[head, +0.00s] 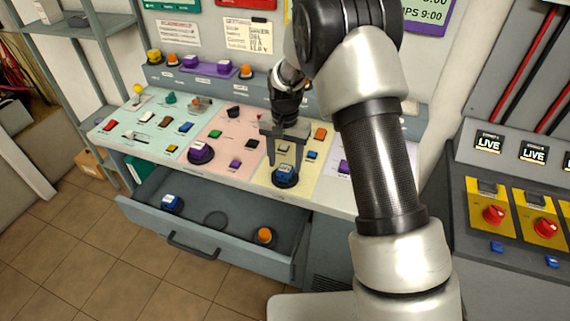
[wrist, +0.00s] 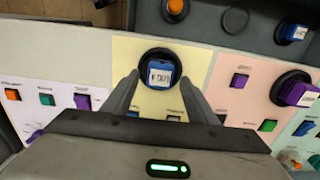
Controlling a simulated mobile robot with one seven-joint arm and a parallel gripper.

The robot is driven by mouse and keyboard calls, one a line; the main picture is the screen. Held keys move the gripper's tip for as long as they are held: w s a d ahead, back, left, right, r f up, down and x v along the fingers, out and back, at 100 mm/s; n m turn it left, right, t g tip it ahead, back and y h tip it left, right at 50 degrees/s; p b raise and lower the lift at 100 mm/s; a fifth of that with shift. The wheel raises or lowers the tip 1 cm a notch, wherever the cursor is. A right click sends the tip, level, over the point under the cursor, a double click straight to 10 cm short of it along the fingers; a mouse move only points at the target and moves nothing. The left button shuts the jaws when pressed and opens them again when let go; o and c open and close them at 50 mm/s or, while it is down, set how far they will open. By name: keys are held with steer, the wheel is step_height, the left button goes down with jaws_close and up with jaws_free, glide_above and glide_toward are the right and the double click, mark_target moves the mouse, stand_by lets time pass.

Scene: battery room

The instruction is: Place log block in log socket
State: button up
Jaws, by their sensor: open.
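A blue block with a white label (head: 286,172) sits in a round black socket (head: 287,183) at the front of the yellow panel. In the wrist view this block (wrist: 161,73) lies between and just beyond my finger ends, and its label is too small to read surely. My gripper (head: 284,157) is open above it, its two fingers (wrist: 161,87) apart with nothing between them. A second blue block with a white label (head: 171,202) lies in the open drawer; it also shows in the wrist view (wrist: 292,31). I cannot tell which is the log block.
The open drawer (head: 183,241) juts out below the console and also holds an orange piece (head: 264,235) and an empty dark ring (head: 215,219). A purple block (head: 201,150) sits in a socket on the pink panel. Switches and buttons crowd the console around my gripper.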

step_height(320, 180, up, 10)
step_height(320, 180, up, 10)
steer(key=t, duration=0.1)
glide_above(285, 168)
steer(key=s+d, duration=0.4)
steer(key=s, duration=0.1)
steer(key=s+d+r+n+t, duration=0.1)
steer(key=s+d+r, duration=0.1)
steer(key=s, duration=0.6)
steer(key=s+d+r+n+t, duration=0.2)
steer(key=s+d, duration=0.1)
steer(key=s, duration=0.5)
steer(key=s+d+r+n+t, duration=0.1)
steer(key=s+d+r, duration=0.1)
steer(key=s, duration=0.6)
steer(key=shift+d+r+t, duration=0.15)
steer(key=shift+r+t, duration=0.15)
steer(key=shift+r, duration=0.25)
